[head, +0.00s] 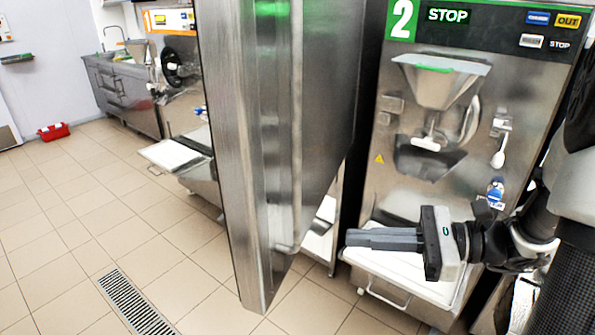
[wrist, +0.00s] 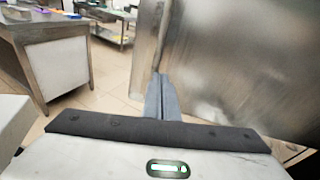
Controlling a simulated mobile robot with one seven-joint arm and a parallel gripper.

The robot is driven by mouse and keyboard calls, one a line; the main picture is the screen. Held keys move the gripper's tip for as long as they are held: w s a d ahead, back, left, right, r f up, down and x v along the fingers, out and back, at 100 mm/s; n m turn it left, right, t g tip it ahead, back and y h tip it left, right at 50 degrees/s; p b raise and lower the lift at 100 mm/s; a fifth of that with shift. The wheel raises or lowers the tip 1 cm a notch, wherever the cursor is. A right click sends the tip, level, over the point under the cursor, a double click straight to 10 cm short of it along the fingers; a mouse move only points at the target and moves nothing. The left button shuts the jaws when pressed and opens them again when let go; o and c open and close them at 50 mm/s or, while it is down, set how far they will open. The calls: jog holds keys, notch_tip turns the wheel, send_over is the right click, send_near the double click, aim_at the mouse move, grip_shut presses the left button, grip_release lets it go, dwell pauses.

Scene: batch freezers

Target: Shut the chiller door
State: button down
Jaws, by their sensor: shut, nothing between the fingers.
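The chiller door (head: 240,180) is a tall stainless steel panel. It stands swung open in the middle of the head view, its edge towards me and a long vertical bar (head: 297,130) along its face. In the wrist view the door (wrist: 230,70) fills the right side as a blurred steel sheet. My gripper (head: 350,238) is shut and empty, to the right of the door, with its fingers pointing left towards it.
The batch freezer marked 2 (head: 435,110) stands at the right, with a white tray (head: 395,270) under my gripper. Another machine (head: 180,75) and a steel counter (head: 125,95) are at the left. A red basket (head: 54,132) lies far left.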

jog(key=w+d+r+m+t+y, duration=0.1)
jog(key=w+d+m+t, duration=0.1)
send_near(285, 204)
jog(key=x, duration=0.5)
jog(key=shift+w+a+f, duration=0.15)
jog(key=shift+a, duration=0.2)
jog(key=shift+w+a, duration=0.2)
jog(key=shift+a, duration=0.1)
jog(key=shift+a, duration=0.15)
